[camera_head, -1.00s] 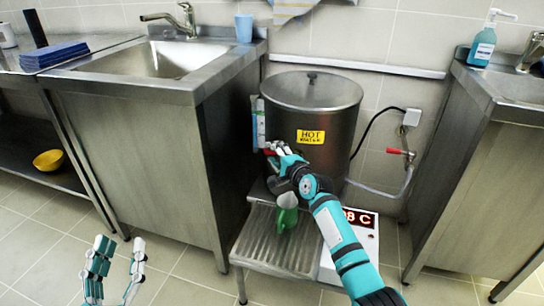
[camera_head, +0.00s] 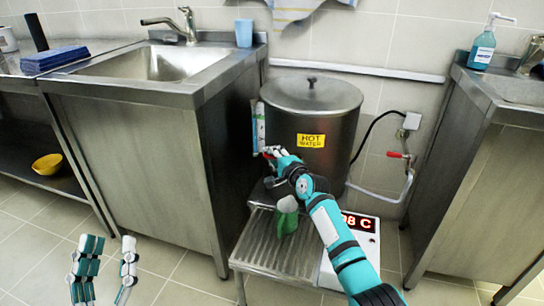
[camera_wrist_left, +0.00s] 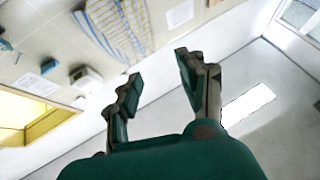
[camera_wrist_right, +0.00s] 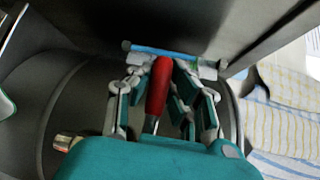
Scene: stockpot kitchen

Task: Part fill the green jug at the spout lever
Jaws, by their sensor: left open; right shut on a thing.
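The green jug (camera_head: 286,215) stands on the ribbed metal drip stand (camera_head: 262,248), below my right wrist, which hides part of its top. The steel hot water pot (camera_head: 325,120) with a yellow label stands behind it. My right gripper (camera_head: 272,155) is shut on the red spout lever (camera_wrist_right: 158,88) at the pot's front left. The right wrist view shows the red handle between the fingers (camera_wrist_right: 160,76). The spout outlet and any water flow are hidden. My left gripper (camera_head: 104,262) is open and empty, low at the left, far from the jug; its fingers also show in the left wrist view (camera_wrist_left: 155,75).
A scale-like box with a red display (camera_head: 359,222) sits right of the stand. A steel sink cabinet (camera_head: 150,160) stands close at the left and another counter (camera_head: 475,170) at the right. A red-handled valve and pipe (camera_head: 400,156) are on the wall. The floor in front is clear.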

